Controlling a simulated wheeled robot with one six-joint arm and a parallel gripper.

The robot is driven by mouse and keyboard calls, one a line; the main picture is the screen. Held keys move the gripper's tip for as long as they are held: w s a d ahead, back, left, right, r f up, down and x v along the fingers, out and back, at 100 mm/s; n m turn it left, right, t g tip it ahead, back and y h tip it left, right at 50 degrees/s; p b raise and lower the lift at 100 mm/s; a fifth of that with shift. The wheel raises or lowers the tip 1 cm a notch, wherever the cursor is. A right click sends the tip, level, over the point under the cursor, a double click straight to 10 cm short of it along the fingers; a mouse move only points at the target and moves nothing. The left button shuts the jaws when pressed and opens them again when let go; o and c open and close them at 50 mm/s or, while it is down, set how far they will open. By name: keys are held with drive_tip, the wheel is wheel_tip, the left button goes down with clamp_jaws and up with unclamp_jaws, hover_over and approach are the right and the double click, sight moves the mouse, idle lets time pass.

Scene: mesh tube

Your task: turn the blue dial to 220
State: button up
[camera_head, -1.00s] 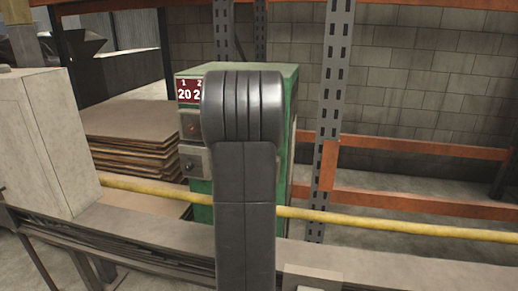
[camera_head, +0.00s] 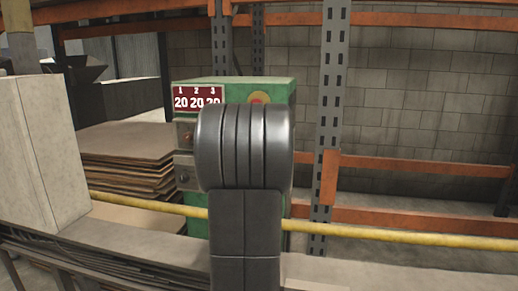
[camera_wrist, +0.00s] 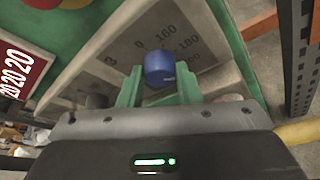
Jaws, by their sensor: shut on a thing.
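The blue dial (camera_wrist: 160,68) is on a grey panel (camera_wrist: 110,47) in the wrist view, with "0", "160" and "180" printed by it and further marks partly covered. My gripper (camera_wrist: 159,72) has its two green fingers on either side of the dial, shut on it. I cannot read the dial's pointer. In the head view my arm hides the dial and gripper. The green machine (camera_head: 240,88) stands behind my arm, with a red display (camera_head: 197,99) reading 20 under each of 1, 2 and 3. The display also shows in the wrist view (camera_wrist: 15,70).
A yellow rail (camera_head: 400,239) runs across in front of the machine. A grey rack post (camera_head: 328,120) with orange beams stands to its right. Stacked boards (camera_head: 125,160) lie to its left, and a pale block (camera_head: 40,150) stands nearer at the left.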

drive_tip(key=shift+s+d+f+m+t+y+b, duration=0.15)
drive_tip(key=shift+m+t+y+b, duration=0.25)
drive_tip(key=shift+m+b, duration=0.85)
drive_tip(key=shift+w+a+f+m+t+y+b, duration=0.1)
drive_tip(key=shift+m+t+y+b, duration=0.35)
drive_tip(key=shift+m+b, duration=0.75)
drive_tip(key=shift+s+d+f+m+t+y+b, duration=0.2)
drive_tip(key=shift+m+t+b, duration=0.35)
drive_tip(key=shift+m+b, duration=0.7)
drive_tip(key=shift+w+a+r+b, duration=0.1)
drive_tip(key=shift+w+b, duration=0.05)
drive_tip(key=shift+b, duration=0.25)
drive_tip(key=o, duration=1)
drive_tip(key=shift+s+d+r+p, duration=0.15)
drive_tip(key=shift+s+d+p, duration=0.15)
drive_tip(key=shift+s, duration=2)
drive_tip(key=shift+s+d+r+p, duration=0.15)
drive_tip(key=shift+s+p, duration=0.15)
drive_tip(key=shift+s, duration=1.95)
drive_tip(key=shift+s+d+r+p, duration=0.1)
drive_tip(key=shift+s+d+p, duration=0.2)
drive_tip(key=shift+s, duration=2)
